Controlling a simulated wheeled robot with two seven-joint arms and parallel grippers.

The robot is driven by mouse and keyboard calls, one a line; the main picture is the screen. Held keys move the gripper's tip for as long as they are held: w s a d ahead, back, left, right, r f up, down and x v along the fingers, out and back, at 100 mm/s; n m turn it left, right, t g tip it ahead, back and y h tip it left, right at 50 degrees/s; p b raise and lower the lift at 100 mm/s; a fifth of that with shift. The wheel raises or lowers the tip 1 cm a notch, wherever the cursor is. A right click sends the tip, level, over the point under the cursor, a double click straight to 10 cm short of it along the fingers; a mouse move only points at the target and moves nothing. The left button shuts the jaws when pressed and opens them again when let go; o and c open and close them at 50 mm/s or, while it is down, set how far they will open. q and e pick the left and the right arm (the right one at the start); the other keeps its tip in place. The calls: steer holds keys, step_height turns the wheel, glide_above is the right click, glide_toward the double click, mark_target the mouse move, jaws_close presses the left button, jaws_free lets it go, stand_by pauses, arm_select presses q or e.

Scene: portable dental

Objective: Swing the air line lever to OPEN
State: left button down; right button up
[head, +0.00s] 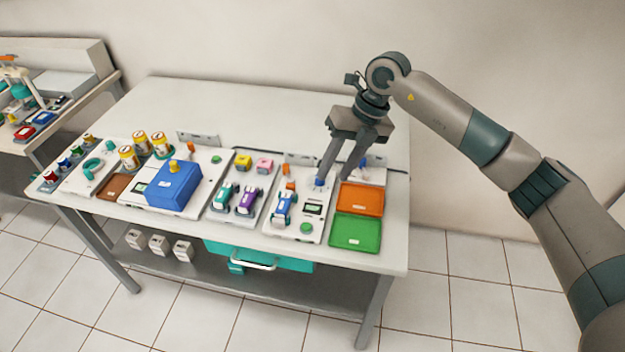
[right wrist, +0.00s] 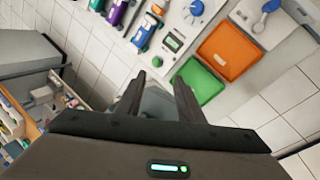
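A blue lever-shaped handle (head: 363,162) sits on a white plate at the back right of the table, partly hidden by my right gripper. It also shows at the top right of the right wrist view (right wrist: 268,7). No label is readable, so I cannot tell if it is the air line lever or how it is set. A blue round knob (head: 319,184) is just below one fingertip; it also shows in the right wrist view (right wrist: 194,9). My right gripper (head: 333,178) is open and empty, pointing down above the panel. My left gripper is not in view.
Orange tray (head: 361,199) and green tray (head: 355,231) lie at the front right. A panel with a small display (head: 313,209) and a blue device (head: 284,207) is beside them. A blue box (head: 172,187) stands left.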

steer(key=s+a+y, duration=0.2)
steer(key=a, duration=0.3)
steer(key=shift+s+a+n+g+y, duration=0.3)
steer(key=shift+f, duration=0.1)
